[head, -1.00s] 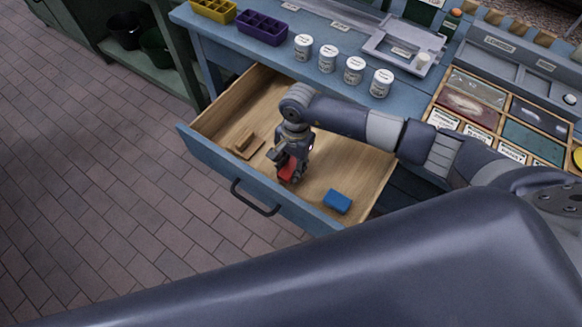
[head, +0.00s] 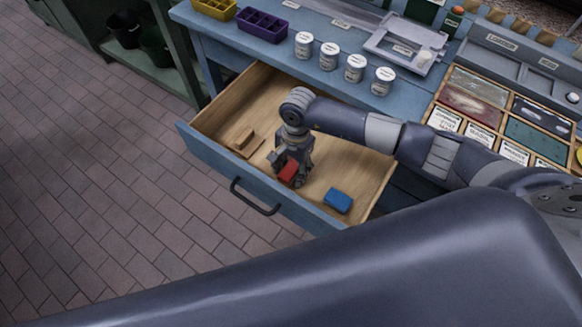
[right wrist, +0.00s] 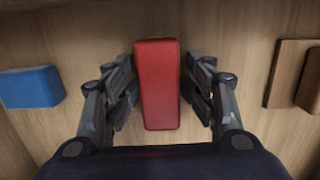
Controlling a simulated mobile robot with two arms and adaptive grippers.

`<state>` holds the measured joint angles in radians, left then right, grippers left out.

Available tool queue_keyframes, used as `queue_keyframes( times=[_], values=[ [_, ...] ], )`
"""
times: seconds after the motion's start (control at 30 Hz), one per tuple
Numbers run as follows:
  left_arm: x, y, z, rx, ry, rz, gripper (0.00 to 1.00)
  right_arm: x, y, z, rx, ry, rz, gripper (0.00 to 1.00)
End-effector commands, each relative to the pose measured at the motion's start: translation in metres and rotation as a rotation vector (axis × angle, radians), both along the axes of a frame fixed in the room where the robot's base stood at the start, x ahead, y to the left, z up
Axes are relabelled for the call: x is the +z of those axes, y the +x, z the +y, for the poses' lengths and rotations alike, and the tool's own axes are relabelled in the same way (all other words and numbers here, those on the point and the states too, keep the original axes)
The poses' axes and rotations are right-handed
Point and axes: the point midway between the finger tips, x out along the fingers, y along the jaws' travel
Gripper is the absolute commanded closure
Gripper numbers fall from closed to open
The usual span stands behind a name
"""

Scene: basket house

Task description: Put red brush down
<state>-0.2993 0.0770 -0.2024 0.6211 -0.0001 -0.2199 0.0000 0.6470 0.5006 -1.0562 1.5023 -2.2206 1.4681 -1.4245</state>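The red brush (head: 289,172) is in the open wooden drawer (head: 340,166), between the fingers of my right gripper (head: 291,173). In the right wrist view the red brush (right wrist: 158,85) stands between the two fingers (right wrist: 160,85), with a narrow gap on each side, so the gripper is open around it. The brush appears to rest on the drawer floor; its underside is hidden. A blue brush-like block (head: 338,200) lies to its right in the head view. A brown wooden block (head: 244,139) lies to its left. My left gripper is not in view.
The drawer's blue front (head: 225,180) with a dark handle (head: 255,197) is pulled out from the blue workbench. Several white jars (head: 328,56) and a purple bin (head: 262,26) stand on the bench above. Bare drawer floor lies between the blocks.

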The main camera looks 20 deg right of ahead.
Motion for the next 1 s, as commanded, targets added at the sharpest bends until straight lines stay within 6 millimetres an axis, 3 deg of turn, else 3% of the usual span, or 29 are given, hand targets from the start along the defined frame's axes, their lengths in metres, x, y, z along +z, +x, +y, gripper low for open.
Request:
queue_keyframes(
  times=[0.17,0.37,0.8,1.0],
  values=[
    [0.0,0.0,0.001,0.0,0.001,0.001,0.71,-0.002,-0.002,-0.001,0.0,-0.005,0.004,0.49],
    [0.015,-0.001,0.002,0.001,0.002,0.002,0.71,0.012,-0.001,-0.001,-0.001,-0.003,0.003,0.49],
    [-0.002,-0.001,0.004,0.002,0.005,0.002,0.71,0.104,0.008,-0.011,0.0,-0.003,-0.003,0.49],
    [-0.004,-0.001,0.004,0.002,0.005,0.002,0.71,0.124,0.009,-0.012,0.0,-0.003,-0.001,0.49]
  ],
)
